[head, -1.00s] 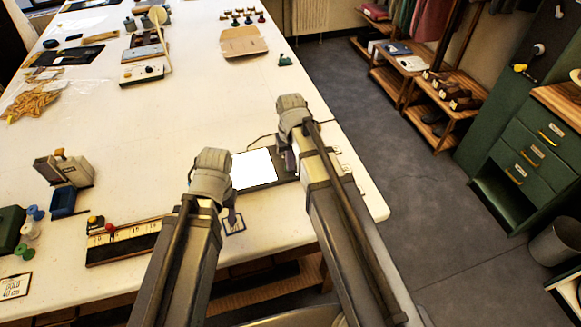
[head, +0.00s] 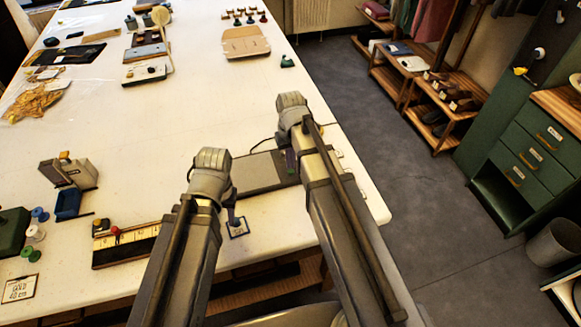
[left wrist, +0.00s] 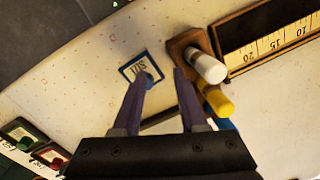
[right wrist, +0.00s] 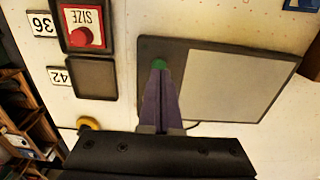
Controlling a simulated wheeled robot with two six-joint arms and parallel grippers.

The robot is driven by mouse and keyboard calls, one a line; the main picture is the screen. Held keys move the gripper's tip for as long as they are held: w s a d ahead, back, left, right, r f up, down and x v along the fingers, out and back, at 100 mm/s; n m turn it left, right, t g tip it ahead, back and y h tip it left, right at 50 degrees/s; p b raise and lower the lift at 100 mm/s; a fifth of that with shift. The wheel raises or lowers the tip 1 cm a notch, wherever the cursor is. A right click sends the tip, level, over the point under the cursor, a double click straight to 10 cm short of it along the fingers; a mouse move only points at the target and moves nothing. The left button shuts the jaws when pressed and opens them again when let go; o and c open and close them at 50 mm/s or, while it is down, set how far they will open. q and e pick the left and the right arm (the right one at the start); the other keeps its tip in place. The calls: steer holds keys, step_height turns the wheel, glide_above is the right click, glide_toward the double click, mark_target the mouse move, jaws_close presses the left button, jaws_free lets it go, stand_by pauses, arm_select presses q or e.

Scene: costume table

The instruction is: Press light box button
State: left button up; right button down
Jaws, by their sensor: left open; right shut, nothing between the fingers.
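The light box (head: 252,173) is a dark flat slab near the table's right front edge. Its panel (right wrist: 225,85) is plain grey and unlit. In the right wrist view a green button (right wrist: 159,63) sits on the dark border beside the panel. My right gripper (right wrist: 159,72) is shut and empty, with its fingertips at the button, partly covering it; I cannot tell whether they touch. In the head view this gripper (head: 290,162) is over the box's right end. My left gripper (head: 234,212) is open and empty near a blue-edged card (left wrist: 140,67).
A ruler tray (left wrist: 268,35) and white (left wrist: 208,67) and yellow (left wrist: 218,100) pegs lie near my left gripper. A box marked SIZE with a red button (right wrist: 80,37) stands beside the light box. The table's middle is clear.

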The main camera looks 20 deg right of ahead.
steer(key=shift+d+r+p, duration=0.1)
steer(key=shift+r+p, duration=1.95)
steer(key=shift+r, duration=0.2)
arm_select(q)
step_height(320, 180, up, 4)
steer(key=shift+r, duration=0.2)
